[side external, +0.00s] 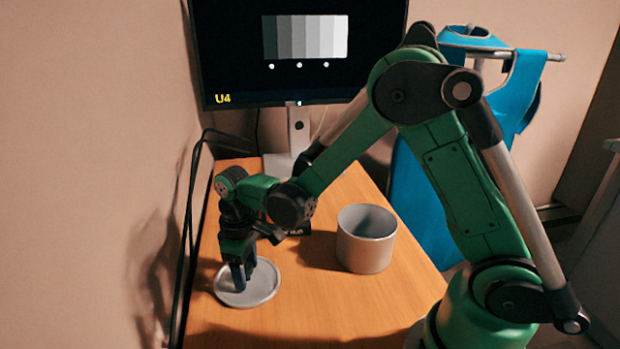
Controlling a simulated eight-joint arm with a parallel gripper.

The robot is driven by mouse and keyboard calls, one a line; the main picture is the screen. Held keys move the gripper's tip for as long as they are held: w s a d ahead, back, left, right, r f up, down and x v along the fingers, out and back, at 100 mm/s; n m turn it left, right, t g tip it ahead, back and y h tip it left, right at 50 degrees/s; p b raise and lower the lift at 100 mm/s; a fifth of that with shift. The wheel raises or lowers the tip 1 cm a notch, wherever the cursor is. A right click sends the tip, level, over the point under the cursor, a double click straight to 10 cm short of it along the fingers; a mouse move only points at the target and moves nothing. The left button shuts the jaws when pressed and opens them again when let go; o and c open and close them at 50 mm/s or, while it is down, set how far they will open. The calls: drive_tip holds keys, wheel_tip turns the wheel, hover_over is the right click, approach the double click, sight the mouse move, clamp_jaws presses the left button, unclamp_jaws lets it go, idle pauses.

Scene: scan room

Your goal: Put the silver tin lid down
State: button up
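The silver tin lid (262,291) is a round, shallow disc with a raised rim, at the left part of the wooden table. It looks level and at or very near the table surface; I cannot tell whether it touches. My gripper (240,281) points down over the lid, with its dark fingertips at the lid's middle. The fingers look close together, but whether they are shut on a part of the lid is hidden at this angle.
An open silver tin (366,246) stands upright right of the lid. A monitor (300,50) stands at the table's back, with black cables along the left wall. The wooden table (330,305) is clear in front. A blue apron (420,200) hangs behind.

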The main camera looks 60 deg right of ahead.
drive_tip(key=shift+o, duration=0.2)
drive_tip(key=shift+r, duration=0.1)
wheel_tip(320, 180, up, 11)
drive_tip(key=s+d+r+m+t, duration=0.1)
drive_tip(key=s+d+m+t, duration=0.2)
drive_tip(key=s+t, duration=0.4)
drive_tip(key=shift+s+r+m, duration=0.2)
drive_tip(key=shift+s+m, duration=0.6)
